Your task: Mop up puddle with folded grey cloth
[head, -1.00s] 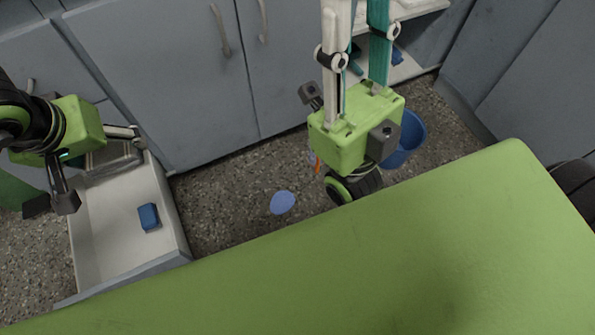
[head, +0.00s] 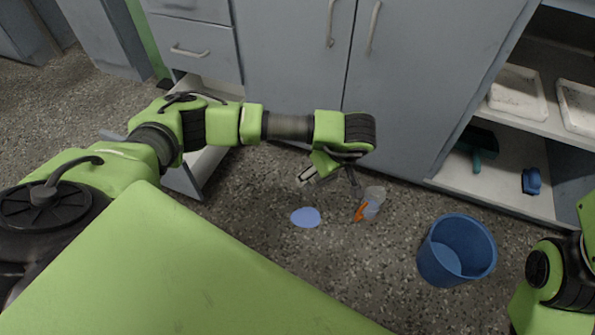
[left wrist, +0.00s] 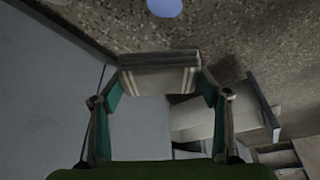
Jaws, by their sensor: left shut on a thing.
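The puddle (head: 306,217) is a pale blue oval on the speckled floor in front of the cabinets. It also shows at the top edge of the left wrist view (left wrist: 165,7). The folded grey cloth (left wrist: 160,72) has stacked layers with pale stripes and sits between my left fingertips in the left wrist view. My left gripper (head: 330,181) is shut on it, above the floor and behind the puddle in the head view. I cannot make out the cloth clearly in the head view. My right gripper's fingers are out of view.
A clear beaker (head: 374,200) and an orange item (head: 361,212) are on the floor right of the puddle. A blue bucket (head: 457,250) stands further right. An open drawer (head: 205,172) juts out at left, partly behind my left arm. An open shelf (head: 500,185) is at right.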

